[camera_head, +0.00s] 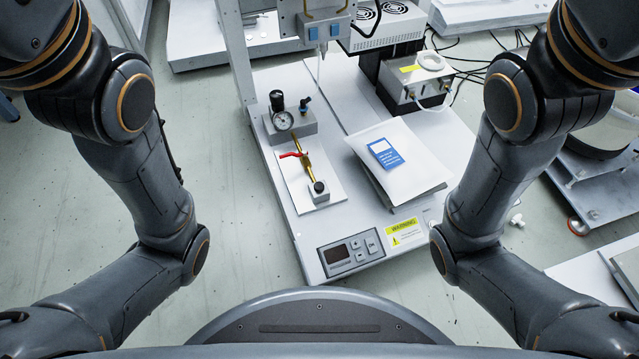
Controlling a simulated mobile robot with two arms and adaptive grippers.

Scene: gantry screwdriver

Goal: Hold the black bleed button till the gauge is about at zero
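A small round gauge (283,120) with a white dial is on a grey block at the left of the white machine bed. Its needle is too small to read. A black round button (319,187) sits on a small grey block in front of it, at the end of a brass line (303,158). A red-handled valve (291,155) is on that line. A black knob (277,98) stands above the gauge. Nothing touches the button. My two arms are at the left and right sides; neither gripper is in view.
A white padded pouch with a blue label (385,153) lies right of the brass line. A control panel (351,251) is at the bed's front edge. The gantry upright (238,50) and dispensing head (326,32) stand behind the gauge. Space above the button is clear.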

